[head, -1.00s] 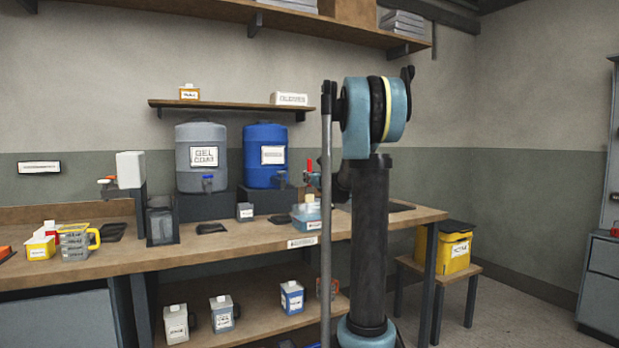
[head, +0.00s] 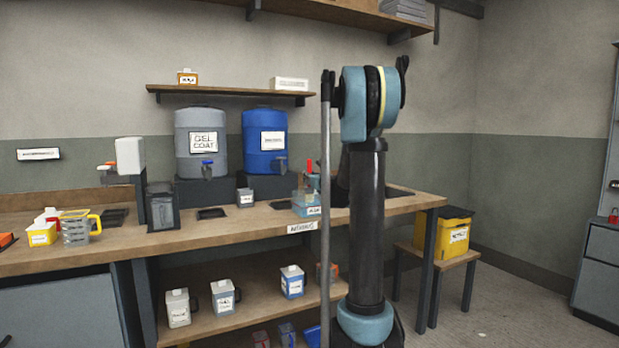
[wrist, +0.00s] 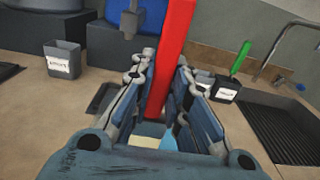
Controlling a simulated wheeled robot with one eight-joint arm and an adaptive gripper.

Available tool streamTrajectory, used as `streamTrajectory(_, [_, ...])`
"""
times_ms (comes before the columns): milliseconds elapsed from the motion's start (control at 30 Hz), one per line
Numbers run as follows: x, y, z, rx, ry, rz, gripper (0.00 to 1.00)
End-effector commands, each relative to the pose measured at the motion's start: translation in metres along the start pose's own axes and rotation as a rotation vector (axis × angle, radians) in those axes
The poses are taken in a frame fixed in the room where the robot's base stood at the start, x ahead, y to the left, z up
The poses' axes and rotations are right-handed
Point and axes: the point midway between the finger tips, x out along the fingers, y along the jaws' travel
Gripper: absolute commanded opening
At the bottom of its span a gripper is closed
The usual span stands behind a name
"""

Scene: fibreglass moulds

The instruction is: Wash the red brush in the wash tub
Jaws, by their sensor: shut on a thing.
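The red brush (wrist: 176,30) stands upright between the fingers of my gripper (wrist: 163,80) in the wrist view, which are shut on its handle. Its lower end is mostly hidden by the gripper; a cream patch shows between the fingers. In the head view the red handle (head: 309,165) sticks up above my gripper (head: 312,182). The clear tub with bluish liquid (head: 306,205), seemingly the wash tub, stands on the bench directly below my gripper. I cannot tell whether the bristles are in the liquid.
A grey labelled cup (wrist: 63,60) stands left in the wrist view. A dark cup (wrist: 225,88) with a green-handled tool (wrist: 241,57) and a ribbed sink drainer (wrist: 285,130) are right. The blue drum (head: 264,140) stands behind. My arm column hides part of the bench.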

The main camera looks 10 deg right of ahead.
Motion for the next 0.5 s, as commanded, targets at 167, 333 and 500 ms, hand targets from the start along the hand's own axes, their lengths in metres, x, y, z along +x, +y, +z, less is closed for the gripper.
streamTrajectory(167, [0.0,0.0,-0.012,0.0,0.0,0.0,0.0])
streamTrajectory(333, [0.0,0.0,-0.022,0.0,0.0,0.0,0.0])
streamTrajectory(500, [0.0,0.0,-0.03,0.0,0.0,0.0,0.0])
